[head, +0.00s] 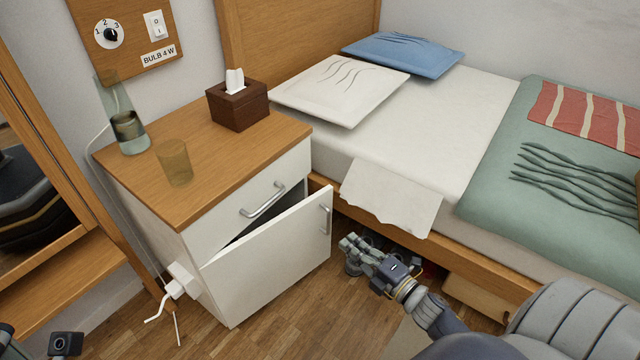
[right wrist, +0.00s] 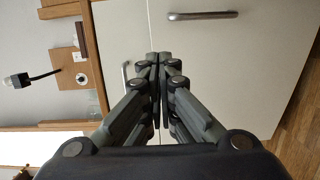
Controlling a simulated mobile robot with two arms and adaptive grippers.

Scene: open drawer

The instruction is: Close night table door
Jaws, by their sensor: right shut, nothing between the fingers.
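The night table door (head: 275,262) is a white panel with a metal handle (head: 325,219) near its free edge. In the head view it stands ajar, with a dark gap above its top edge. The night table (head: 230,165) has a wooden top and a white drawer (head: 262,190) above the door. My right gripper (head: 350,243) is shut and empty, just right of the door's handle edge, apart from it in the picture. In the right wrist view, its closed fingers (right wrist: 159,58) point toward the white door (right wrist: 235,60). Dark parts at the head view's lower left seem to be my left arm.
A bottle (head: 128,130), a glass (head: 174,162) and a tissue box (head: 238,106) stand on the night table. A bed (head: 420,125) with a wooden side rail is close on the right. A white plug (head: 180,280) sits at the table's left side. Floor is clear before the door.

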